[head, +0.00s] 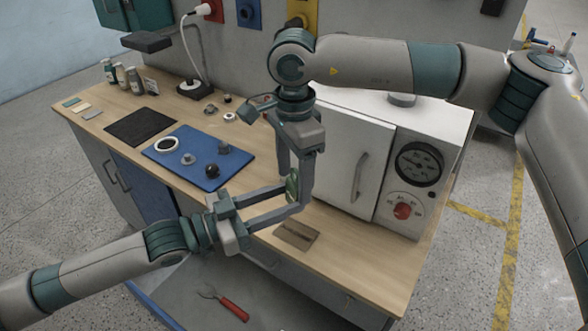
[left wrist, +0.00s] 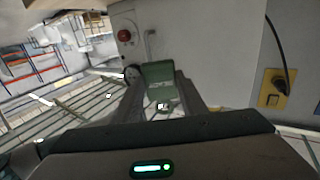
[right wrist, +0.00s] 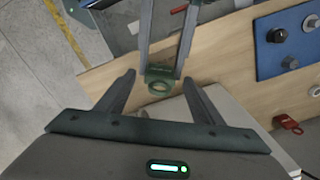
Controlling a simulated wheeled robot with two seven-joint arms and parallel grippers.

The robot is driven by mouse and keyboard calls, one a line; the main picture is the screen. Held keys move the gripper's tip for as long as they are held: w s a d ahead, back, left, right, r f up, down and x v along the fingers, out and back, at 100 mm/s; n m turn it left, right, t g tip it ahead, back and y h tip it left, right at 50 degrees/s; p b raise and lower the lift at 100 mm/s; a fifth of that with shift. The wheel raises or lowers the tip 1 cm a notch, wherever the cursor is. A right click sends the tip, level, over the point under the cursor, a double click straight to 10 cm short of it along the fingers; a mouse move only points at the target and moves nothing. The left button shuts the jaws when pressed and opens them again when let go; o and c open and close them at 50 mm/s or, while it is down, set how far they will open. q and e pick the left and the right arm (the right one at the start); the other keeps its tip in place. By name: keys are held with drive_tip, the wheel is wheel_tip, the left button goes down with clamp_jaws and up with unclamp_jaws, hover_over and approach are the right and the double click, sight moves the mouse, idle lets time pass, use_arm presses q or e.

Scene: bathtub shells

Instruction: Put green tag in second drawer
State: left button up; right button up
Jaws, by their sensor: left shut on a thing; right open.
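The green tag (head: 291,186) is held above the bench's front part, between the fingertips of my left gripper (head: 287,202). It shows as a green plate (left wrist: 158,84) in the left wrist view. In the right wrist view the tag (right wrist: 160,71) has a ring end facing my right gripper (right wrist: 158,90). My right gripper comes down from above, open, with one finger on each side of the ring; contact cannot be told. A grey, blue-edged space (head: 190,290) below the bench front looks like an open drawer, with a red-handled tool (head: 233,308) in it.
The wooden bench (head: 350,262) bears a blue mat (head: 190,170) with knobs, a dark mat (head: 140,126), small bottles (head: 120,73) and a lamp base (head: 195,88). A white oven-like box (head: 400,150) with a dial stands right behind the grippers. A brown plate (head: 297,236) lies near the front edge.

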drive_tip(key=c, duration=1)
use_arm(q)
drive_tip(key=o, duration=1.1)
use_arm(e)
drive_tip(key=shift+c, duration=0.6)
use_arm(q)
drive_tip(key=shift+o, duration=0.2)
drive_tip(key=shift+a, duration=0.15)
drive_tip(key=v, duration=1.1)
drive_tip(key=shift+s+a, duration=0.2)
drive_tip(key=shift+a, duration=0.15)
